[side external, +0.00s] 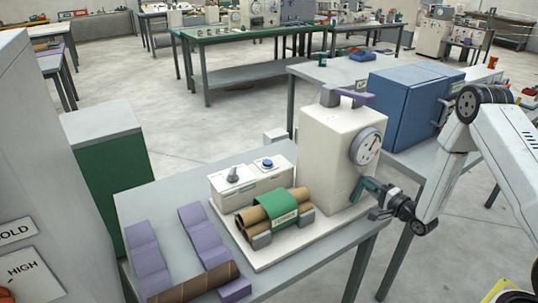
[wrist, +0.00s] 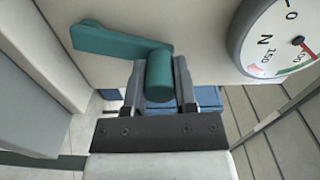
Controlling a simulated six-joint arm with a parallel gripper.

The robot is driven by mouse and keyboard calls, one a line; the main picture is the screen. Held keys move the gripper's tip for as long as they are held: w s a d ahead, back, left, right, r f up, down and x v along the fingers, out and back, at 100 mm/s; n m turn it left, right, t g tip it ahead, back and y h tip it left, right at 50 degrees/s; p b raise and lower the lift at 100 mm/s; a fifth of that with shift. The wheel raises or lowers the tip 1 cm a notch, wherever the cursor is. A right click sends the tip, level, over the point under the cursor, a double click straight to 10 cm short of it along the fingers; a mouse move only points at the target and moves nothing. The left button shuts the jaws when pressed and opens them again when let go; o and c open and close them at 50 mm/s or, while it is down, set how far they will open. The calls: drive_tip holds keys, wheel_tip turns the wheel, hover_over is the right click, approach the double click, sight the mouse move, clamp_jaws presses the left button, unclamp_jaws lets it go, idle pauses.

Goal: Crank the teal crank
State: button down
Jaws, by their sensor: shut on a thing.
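The teal crank (side external: 368,186) sits low on the side of the white winder housing (side external: 328,150), below its round dial. In the wrist view the crank arm (wrist: 105,38) runs from the upper left to a round handle (wrist: 160,75). My gripper (side external: 380,200) is at the crank. In the wrist view my gripper (wrist: 159,88) has one finger on each side of the handle and is shut on it. The far end of the handle is hidden from the side.
The dial (side external: 366,147) is above the crank; it also shows in the wrist view (wrist: 285,40). Cardboard tubes with a green band (side external: 278,207) lie on the machine's base. Purple blocks (side external: 148,258) and a loose tube (side external: 192,283) lie on the table. A blue cabinet (side external: 405,105) stands behind.

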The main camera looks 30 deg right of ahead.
drive_tip(key=shift+d+f+m, duration=0.25)
drive_tip(key=shift+d+m, duration=0.1)
drive_tip(key=shift+m, duration=0.25)
drive_tip(key=shift+c, duration=2)
unclamp_jaws()
drive_tip(key=shift+s, duration=0.15)
drive_tip(key=s, duration=0.7)
drive_tip(key=shift+s, duration=0.3)
drive_tip(key=shift+w+r, duration=0.1)
